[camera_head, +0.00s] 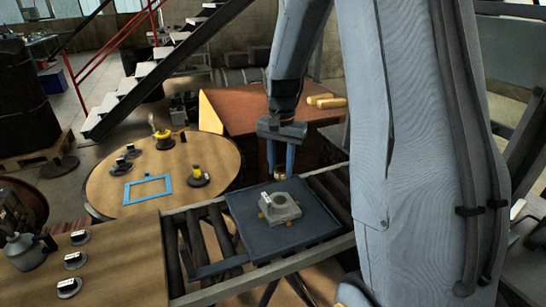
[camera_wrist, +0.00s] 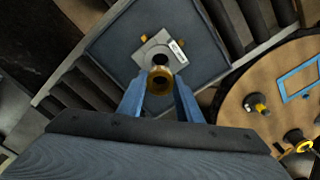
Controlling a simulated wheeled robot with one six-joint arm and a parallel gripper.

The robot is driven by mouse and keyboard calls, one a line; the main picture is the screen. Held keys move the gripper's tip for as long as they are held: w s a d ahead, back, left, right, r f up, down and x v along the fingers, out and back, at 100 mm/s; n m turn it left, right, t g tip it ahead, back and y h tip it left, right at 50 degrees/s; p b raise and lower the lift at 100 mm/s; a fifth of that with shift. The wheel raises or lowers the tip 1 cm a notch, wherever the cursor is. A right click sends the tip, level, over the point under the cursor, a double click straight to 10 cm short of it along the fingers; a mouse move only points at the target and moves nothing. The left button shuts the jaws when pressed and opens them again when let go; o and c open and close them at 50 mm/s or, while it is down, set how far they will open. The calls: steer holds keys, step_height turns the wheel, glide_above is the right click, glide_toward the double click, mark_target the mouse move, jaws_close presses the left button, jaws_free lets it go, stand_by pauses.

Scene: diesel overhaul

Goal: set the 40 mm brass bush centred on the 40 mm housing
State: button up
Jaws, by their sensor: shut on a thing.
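My gripper (camera_head: 280,172) is shut on the brass bush (camera_wrist: 160,82), which shows as a gold ring between the blue fingers in the wrist view. The grey housing (camera_head: 284,208) sits on the dark tray, with a white label on it and small yellow blocks at its sides. It also shows in the wrist view (camera_wrist: 153,50), just beyond the bush, which partly covers it. In the head view my gripper is above the housing's far side, and the bush appears apart from it. The label is too small to read surely.
The dark tray (camera_head: 245,215) lies on a roller conveyor (camera_head: 195,240). A round wooden table (camera_head: 110,190) at left bears a blue frame (camera_head: 148,189), yellow parts on dark bases and labelled dark pieces. A wooden bench (camera_head: 120,265) stands front left. A brown desk (camera_head: 235,115) stands behind.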

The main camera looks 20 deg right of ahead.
steer(key=shift+w+f+b, duration=0.2)
steer(key=shift+f+b, duration=0.1)
steer(key=shift+f, duration=0.05)
step_height(320, 180, down, 5)
steer(key=b, duration=0.3)
steer(key=shift+b, duration=0.4)
steer(key=shift+f, duration=0.65)
steer(key=shift+s+r, duration=0.1)
steer(key=shift+f, duration=0.25)
steer(key=shift+f, duration=1.25)
stand_by(0.6)
